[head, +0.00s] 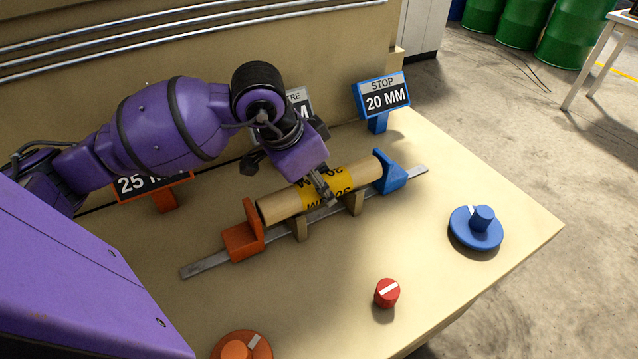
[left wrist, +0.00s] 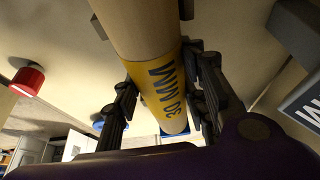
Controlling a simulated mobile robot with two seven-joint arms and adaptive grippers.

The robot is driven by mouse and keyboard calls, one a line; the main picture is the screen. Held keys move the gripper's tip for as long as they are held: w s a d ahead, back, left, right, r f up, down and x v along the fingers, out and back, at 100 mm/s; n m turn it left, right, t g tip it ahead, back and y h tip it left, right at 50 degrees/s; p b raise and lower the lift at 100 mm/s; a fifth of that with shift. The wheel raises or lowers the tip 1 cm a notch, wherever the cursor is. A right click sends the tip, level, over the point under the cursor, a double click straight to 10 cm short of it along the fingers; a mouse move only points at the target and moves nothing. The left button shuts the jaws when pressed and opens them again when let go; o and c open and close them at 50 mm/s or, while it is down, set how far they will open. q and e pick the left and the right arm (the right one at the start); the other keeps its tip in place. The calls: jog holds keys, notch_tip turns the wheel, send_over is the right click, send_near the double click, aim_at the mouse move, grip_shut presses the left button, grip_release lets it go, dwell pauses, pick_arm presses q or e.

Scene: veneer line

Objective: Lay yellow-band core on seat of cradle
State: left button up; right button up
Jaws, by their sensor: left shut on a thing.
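The yellow-band core (head: 282,205) is a tan tube with a yellow band marked in black; the band reads "30 MM" in the left wrist view (left wrist: 165,85). My left gripper (head: 322,184) is shut around the band, with a finger on each side of the tube. The cradle has two wooden supports (head: 298,229) on a grey metal rail (head: 205,266). The core lies lengthwise over them, between an orange end stop (head: 243,238) and a blue end stop (head: 392,175). I cannot tell whether it touches the supports. My right gripper is not in view.
A blue dial (head: 476,228), a red knob (head: 387,293) and an orange dial (head: 240,347) stand on the bench's front part. Behind the rail are a blue "STOP 20 MM" sign (head: 383,95), an orange "25" sign (head: 152,188) and a partly hidden sign (head: 300,99). The bench between rail and knobs is clear.

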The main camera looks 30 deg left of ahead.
pick_arm(q)
jog(key=shift+f, duration=0.35)
jog(key=o, duration=1.4)
jog(key=shift+r, duration=0.15)
jog(key=v, duration=1.2)
jog(key=shift+r, duration=0.25)
